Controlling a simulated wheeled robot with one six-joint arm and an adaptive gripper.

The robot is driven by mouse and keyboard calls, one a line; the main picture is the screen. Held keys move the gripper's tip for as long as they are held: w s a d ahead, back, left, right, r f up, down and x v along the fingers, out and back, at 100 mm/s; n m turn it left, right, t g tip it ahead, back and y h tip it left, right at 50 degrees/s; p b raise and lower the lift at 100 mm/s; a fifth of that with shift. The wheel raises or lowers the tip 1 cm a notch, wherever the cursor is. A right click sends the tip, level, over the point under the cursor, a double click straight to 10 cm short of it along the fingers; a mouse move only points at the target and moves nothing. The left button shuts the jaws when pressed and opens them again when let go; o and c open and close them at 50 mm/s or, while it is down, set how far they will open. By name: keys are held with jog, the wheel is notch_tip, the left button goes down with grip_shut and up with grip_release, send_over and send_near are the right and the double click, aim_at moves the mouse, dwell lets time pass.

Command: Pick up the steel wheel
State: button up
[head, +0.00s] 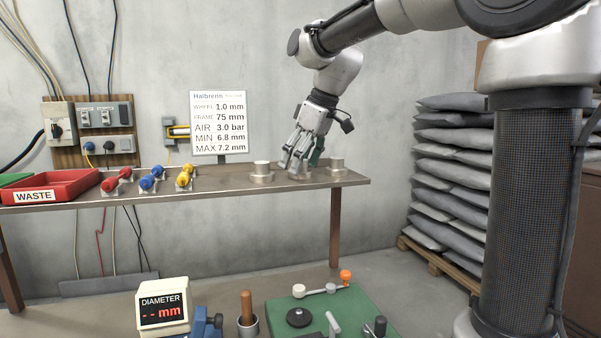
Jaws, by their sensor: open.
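My gripper (293,163) is open and points down at the bench (225,185), with its fingers at the middle of a row of small grey metal pieces. The left metal piece (262,174) has a wide round base and a narrower upright top, and the right metal piece (337,167) looks similar. The middle metal piece (299,174) is mostly hidden by my fingers; I cannot tell whether they touch it. The steel wheel is too small to tell apart for sure among these pieces. A dark green part (317,151) shows just behind my gripper.
Red, blue and yellow handled tools (152,179) lie on the bench to the left, beside a red waste tray (62,187). A sign (219,123) stands behind the bench. In front are a diameter display (162,308) and a green plate with fittings (350,305). Grey sacks (450,170) are stacked right.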

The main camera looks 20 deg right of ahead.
jog(key=shift+f, duration=0.1)
jog(key=c, duration=1.1)
jog(key=shift+r, duration=0.4)
jog(key=shift+c, duration=1.3)
notch_tip(320, 180, up, 9)
jog(key=shift+r, duration=0.1)
jog(key=shift+c, duration=0.7)
